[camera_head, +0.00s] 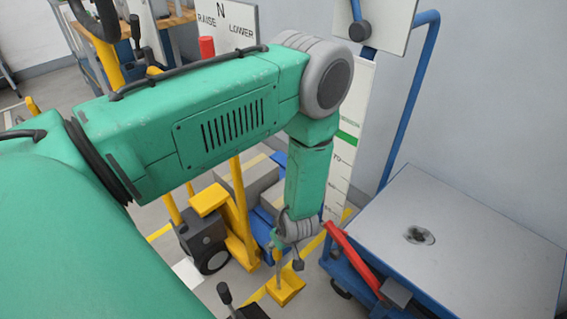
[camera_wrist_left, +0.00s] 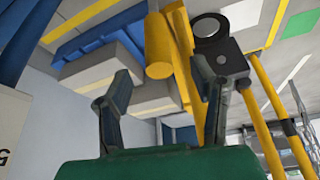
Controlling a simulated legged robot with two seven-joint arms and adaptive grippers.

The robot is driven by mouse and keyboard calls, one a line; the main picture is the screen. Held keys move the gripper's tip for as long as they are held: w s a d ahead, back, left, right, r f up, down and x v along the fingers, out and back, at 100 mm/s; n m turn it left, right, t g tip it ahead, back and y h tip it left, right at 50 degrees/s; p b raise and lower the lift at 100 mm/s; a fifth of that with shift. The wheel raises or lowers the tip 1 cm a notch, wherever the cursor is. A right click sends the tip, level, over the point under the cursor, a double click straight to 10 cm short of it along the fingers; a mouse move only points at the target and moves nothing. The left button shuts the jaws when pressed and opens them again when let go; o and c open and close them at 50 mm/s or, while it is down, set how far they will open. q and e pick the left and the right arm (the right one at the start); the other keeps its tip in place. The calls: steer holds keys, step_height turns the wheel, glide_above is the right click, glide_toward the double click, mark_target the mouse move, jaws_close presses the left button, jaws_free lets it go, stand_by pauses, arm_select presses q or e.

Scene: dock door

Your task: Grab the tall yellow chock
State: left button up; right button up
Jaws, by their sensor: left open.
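In the head view a yellow chock (camera_head: 286,290) stands on the floor below my left gripper, with a flat foot and a thin upright part; my gripper partly hides its top. My left gripper (camera_head: 287,264) points down just above it, fingers apart. In the left wrist view the two dark fingers of my left gripper (camera_wrist_left: 160,75) are spread wide. A thick yellow post (camera_wrist_left: 158,45) shows beyond and between them, with no visible contact; I cannot tell whether it is the chock. My right gripper is not in view.
A yellow wheeled truck (camera_head: 238,215) stands left of the gripper, with grey boxes (camera_head: 255,180) behind. A blue cart with a metal top (camera_head: 475,235) and a red handle (camera_head: 352,257) are close on the right. A marked white board (camera_head: 345,165) stands behind my arm.

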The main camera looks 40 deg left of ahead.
arm_select(q)
steer(key=b+x, duration=0.1)
steer(key=x, duration=0.3)
steer(key=shift+w+f+b, duration=0.15)
steer(key=shift+f+b, duration=0.1)
steer(key=shift+b, duration=0.1)
steer(key=shift+a+f, duration=0.15)
jaws_close()
steer(key=shift+w, duration=0.1)
